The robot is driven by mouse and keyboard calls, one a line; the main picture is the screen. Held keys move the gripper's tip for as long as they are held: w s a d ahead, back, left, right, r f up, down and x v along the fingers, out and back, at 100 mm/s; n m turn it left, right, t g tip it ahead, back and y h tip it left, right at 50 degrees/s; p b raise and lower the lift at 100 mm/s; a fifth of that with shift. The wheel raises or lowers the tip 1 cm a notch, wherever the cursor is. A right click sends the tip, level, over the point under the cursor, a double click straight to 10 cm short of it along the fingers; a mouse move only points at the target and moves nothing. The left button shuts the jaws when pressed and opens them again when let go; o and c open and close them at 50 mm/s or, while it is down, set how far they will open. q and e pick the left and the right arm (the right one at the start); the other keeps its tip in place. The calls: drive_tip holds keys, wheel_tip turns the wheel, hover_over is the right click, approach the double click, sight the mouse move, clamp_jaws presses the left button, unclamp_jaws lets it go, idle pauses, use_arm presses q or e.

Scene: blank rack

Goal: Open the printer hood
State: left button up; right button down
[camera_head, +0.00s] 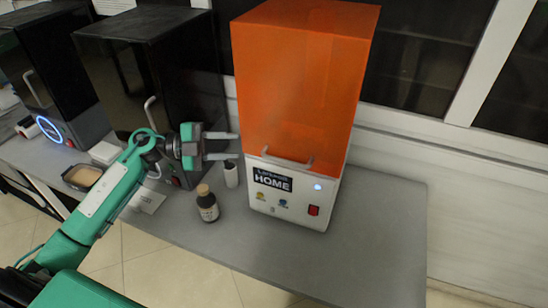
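The printer (290,205) stands on the grey bench with a white base. Its orange hood (300,85) sits down on the base, closed. A light bar handle (287,160) runs along the hood's lower front edge. My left gripper (232,146) is to the left of the handle, its two fingers parted and pointing right toward the printer. Nothing shows between the fingers, and they appear apart from the handle. My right gripper is not in view.
A dark bottle (207,205) and a white cylinder (230,174) stand on the bench (375,240) just left of the printer. Black printers (150,75) stand behind my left arm. The bench right of the printer is clear.

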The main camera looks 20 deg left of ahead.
sight(269, 157)
use_arm(q)
drive_tip(key=w+d+f+p, duration=0.1)
drive_tip(key=d, duration=0.2)
drive_tip(key=d+f+g+p, duration=0.1)
drive_tip(key=d+p, duration=0.1)
drive_tip(key=d, duration=0.1)
drive_tip(key=w+d+f+m+g+y+p, duration=0.1)
drive_tip(key=d+p, duration=0.1)
drive_tip(key=d, duration=0.2)
drive_tip(key=shift+w+d, duration=0.1)
drive_tip(key=shift+w, duration=0.2)
drive_tip(key=shift+w+d+f, duration=0.15)
drive_tip(key=shift+d, duration=0.3)
clamp_jaws()
